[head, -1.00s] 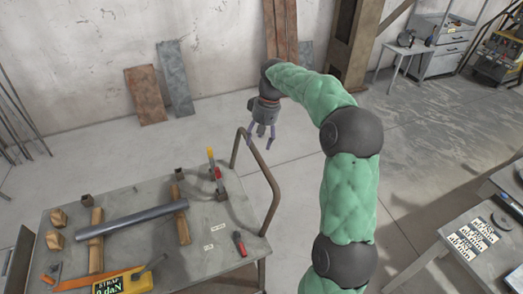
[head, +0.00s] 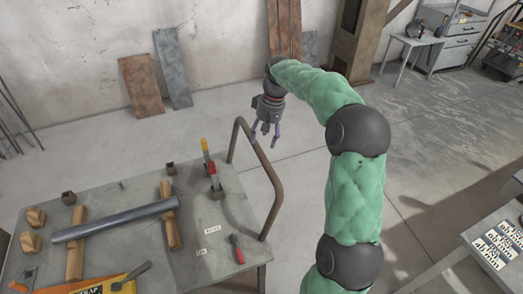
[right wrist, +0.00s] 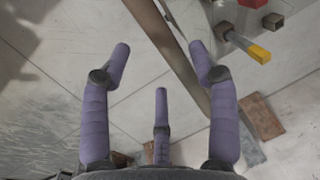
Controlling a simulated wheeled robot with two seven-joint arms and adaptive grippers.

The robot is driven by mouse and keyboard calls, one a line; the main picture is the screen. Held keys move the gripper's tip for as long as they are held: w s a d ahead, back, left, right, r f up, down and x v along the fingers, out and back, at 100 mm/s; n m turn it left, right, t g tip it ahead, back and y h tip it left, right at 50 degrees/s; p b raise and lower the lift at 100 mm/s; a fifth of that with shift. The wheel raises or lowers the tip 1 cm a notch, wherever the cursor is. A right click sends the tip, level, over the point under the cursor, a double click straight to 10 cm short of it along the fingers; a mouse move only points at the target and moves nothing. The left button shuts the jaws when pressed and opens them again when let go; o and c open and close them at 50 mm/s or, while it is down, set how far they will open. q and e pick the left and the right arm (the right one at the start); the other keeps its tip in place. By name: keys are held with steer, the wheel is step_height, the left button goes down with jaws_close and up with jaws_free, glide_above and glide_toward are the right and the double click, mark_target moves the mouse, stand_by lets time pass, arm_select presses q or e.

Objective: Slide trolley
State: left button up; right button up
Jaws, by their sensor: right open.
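The trolley (head: 110,212) is a grey-topped table at the left in the head view, with a brown tubular handle (head: 272,177) at its right end. A grey pipe (head: 115,220) lies across two wooden blocks on its top. My right gripper (head: 265,138) hangs open and empty close to the far, upper end of the handle. In the right wrist view the handle bar (right wrist: 168,45) runs between the open purple fingers (right wrist: 160,75). I cannot tell whether any finger touches it. My left gripper is not in view.
A red clamp with a yellow tip (head: 209,165) stands on the trolley top, and a red-handled tool (head: 237,249) lies near its right edge. Another table (head: 470,232) with printed cards is at the right. Rusty plates (head: 141,86) lean on the back wall. Floor beyond the handle is clear.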

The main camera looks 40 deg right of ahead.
steer(key=shift+w+a+f+b, duration=0.15)
steer(key=shift+f+b, duration=0.1)
steer(key=shift+f, duration=0.55)
steer(key=shift+s+a+f+b, duration=0.15)
steer(key=shift+f+b, duration=0.1)
steer(key=shift+f, duration=0.55)
steer(key=shift+w+a+f+b, duration=0.15)
steer(key=shift+f+b, duration=0.1)
steer(key=shift+f, duration=0.55)
steer(key=shift+a, duration=0.1)
jaws_close()
